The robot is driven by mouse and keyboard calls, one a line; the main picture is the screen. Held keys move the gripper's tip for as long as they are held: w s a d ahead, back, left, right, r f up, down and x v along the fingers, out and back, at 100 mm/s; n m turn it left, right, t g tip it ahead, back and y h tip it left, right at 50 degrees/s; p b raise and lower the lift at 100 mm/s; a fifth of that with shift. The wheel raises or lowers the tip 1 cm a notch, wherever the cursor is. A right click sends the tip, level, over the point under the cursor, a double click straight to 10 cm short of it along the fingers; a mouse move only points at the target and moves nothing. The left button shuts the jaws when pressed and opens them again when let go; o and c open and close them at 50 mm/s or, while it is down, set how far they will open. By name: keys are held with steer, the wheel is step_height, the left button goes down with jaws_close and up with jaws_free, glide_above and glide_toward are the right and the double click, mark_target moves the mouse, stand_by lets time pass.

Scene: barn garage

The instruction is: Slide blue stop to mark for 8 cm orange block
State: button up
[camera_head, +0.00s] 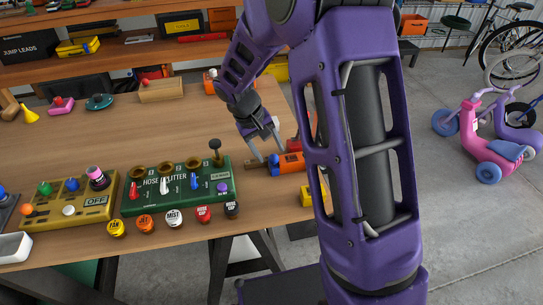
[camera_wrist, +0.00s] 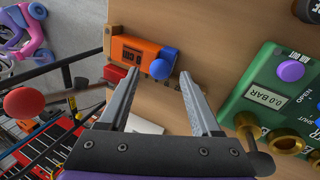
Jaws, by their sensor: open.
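The orange block (camera_head: 291,163) lies near the right end of the bench, partly hidden by my arm in the head view. The wrist view shows the orange block (camera_wrist: 138,51) with a small dark label whose marks are too small to read. The blue stop (camera_head: 273,160) is at its left end in the head view; its rounded knob shows as the blue stop (camera_wrist: 162,65) in the wrist view. My gripper (camera_head: 267,146) is open above it. In the wrist view my gripper (camera_wrist: 159,73) has one finger on each side of the blue stop; contact is unclear.
A green hose splitter panel (camera_head: 178,186) stands left of the stop, with a black-knobbed lever (camera_head: 215,145) nearby. A red part (camera_wrist: 115,73) sits beside the orange block. A yellow block (camera_head: 306,196) is at the bench's right edge. Bare wood lies behind.

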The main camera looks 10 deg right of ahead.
mark_target(274, 163)
steer(key=shift+x, duration=1.3)
jaws_close()
stand_by(0.5)
